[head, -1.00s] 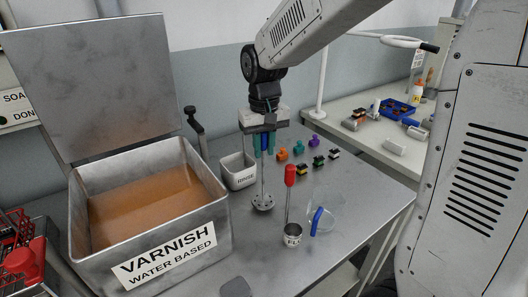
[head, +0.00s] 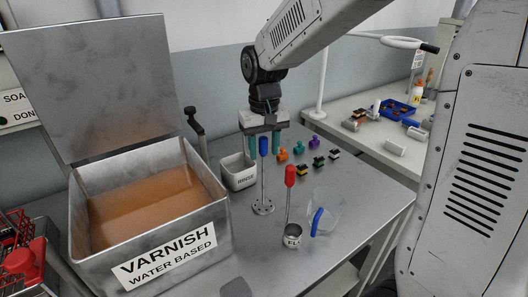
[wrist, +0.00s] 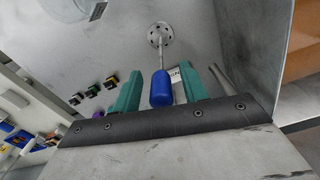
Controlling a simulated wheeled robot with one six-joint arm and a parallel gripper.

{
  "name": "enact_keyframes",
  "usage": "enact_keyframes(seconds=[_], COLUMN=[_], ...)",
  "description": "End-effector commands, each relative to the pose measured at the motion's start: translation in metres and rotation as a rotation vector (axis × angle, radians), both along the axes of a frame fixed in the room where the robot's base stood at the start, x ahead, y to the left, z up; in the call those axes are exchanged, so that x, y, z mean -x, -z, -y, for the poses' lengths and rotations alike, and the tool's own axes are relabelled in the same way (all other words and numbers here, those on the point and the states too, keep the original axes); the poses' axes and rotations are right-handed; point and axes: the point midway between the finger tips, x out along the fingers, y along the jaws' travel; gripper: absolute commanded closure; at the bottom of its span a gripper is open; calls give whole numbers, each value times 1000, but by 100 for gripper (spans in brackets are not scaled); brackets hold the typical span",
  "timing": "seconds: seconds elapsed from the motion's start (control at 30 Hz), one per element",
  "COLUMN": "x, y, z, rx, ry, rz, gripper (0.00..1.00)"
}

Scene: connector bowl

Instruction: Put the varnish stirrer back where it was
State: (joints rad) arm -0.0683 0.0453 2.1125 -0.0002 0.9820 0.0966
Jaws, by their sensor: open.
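The varnish stirrer has a blue handle (head: 263,147), a thin metal rod and a round perforated disc (head: 263,207). It stands upright with its disc down on the grey table, between the rinse box and the red-handled ladle. My gripper (head: 264,154) is open, with its teal fingers on either side of the handle and gaps beside it. The wrist view shows the blue handle (wrist: 161,88) between the spread fingers and the disc (wrist: 160,35) beyond. The open varnish tank (head: 150,240) stands to the left, holding brown liquid.
The white rinse box (head: 239,174) is close left of the stirrer. The red-handled ladle (head: 290,178) and a clear jug with a blue handle (head: 317,221) stand close right. Several coloured connectors (head: 303,168) lie behind. The table front is mostly clear.

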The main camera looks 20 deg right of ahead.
Motion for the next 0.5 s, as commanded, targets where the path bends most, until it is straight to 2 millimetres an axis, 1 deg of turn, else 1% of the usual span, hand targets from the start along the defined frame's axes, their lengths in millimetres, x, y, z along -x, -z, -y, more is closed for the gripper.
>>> enact_keyframes(seconds=[0.03,0.3,0.4,0.5], x=[-1,0,0,0], y=[-11,-69,-86,-98], z=[0,0,0,0], rx=[0,0,0,0], ry=[0,0,0,0], rz=[5,5,3,1], gripper=[57,57,57,57])
